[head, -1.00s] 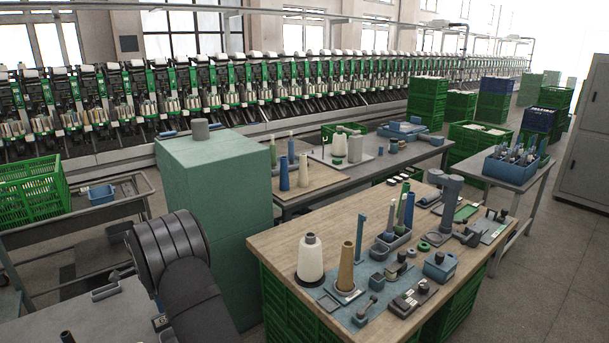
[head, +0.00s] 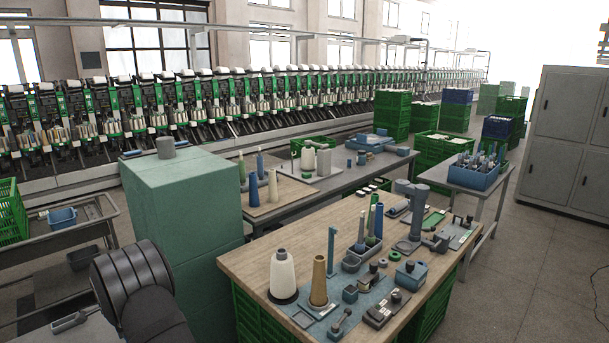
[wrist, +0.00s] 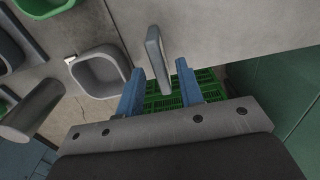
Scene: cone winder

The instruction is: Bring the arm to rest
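My gripper (wrist: 160,68) shows in the wrist view with its two blue fingers spread apart. A grey upright plate-like piece (wrist: 157,50) appears just beyond and between the fingertips. A gap shows on both sides of it, and I cannot tell how far off it is. Nothing is held between the fingers. In the head view my dark upper arm shows at the lower left, and the gripper itself is out of that picture.
A wooden workbench (head: 240,262) holds a white yarn cone (head: 283,276), a tan cone (head: 318,281) and several small tools. A green cabinet (head: 185,215) stands close to my arm. The wrist view shows a grey square bin (wrist: 99,73) and a green crate (wrist: 210,84) below.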

